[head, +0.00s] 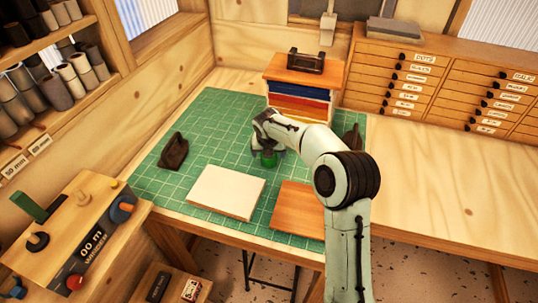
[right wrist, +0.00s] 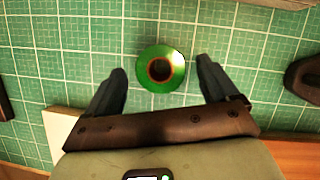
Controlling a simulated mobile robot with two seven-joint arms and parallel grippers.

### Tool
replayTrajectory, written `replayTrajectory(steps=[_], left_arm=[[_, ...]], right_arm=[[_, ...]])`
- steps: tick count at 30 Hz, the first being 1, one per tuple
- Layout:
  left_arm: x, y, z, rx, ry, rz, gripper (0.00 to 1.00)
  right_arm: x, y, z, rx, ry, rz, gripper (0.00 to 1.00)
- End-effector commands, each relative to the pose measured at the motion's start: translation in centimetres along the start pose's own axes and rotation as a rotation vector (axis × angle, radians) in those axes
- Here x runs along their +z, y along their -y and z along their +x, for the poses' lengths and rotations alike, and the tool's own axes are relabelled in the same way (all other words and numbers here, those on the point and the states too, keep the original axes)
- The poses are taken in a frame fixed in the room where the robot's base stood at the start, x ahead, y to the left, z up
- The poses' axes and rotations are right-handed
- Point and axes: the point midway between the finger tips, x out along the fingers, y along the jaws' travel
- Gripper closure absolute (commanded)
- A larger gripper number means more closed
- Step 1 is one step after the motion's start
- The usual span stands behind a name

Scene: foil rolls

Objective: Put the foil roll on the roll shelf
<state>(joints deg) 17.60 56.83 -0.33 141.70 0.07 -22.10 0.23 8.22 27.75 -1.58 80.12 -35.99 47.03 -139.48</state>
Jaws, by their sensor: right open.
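The foil roll (head: 268,159) is green and stands on the green cutting mat below my right gripper. In the right wrist view the foil roll (right wrist: 161,70) shows from above as a shiny green ring with a dark core. My right gripper (head: 264,149) points down over it, partly hiding it. Its jaws (right wrist: 162,74) are open, one on each side of the roll with a gap at both sides. The roll shelf (head: 85,105) is on the left wall, holding several grey, black and cream rolls. My left gripper is not in view.
The mat (head: 215,120) also bears a dark tool (head: 174,151), a cream pad (head: 226,192) and a brown board (head: 297,208). A small drawer stack (head: 303,78) stands behind. A wooden winder box (head: 80,240) is at front left. The right benchtop (head: 450,190) is clear.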

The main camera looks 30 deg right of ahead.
Motion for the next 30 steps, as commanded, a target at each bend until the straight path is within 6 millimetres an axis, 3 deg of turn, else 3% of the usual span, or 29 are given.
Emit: replayTrajectory(steps=[9,15,19,23,30], left_arm=[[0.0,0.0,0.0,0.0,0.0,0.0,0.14],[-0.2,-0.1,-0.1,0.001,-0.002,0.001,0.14],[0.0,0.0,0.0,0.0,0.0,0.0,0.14],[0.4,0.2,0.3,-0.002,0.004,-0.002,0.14],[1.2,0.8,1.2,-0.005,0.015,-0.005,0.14]], right_arm=[[0.0,0.0,-6.9,0.001,0.003,0.001,0.13],[0.0,0.0,-9.1,0.0,0.001,0.001,0.11],[-0.1,0.0,-9.4,-0.001,-0.001,0.058,0.11],[-0.1,0.2,-9.3,-0.004,-0.003,0.257,0.11],[0.0,0.3,-9.4,-0.008,-0.002,0.814,0.11]])
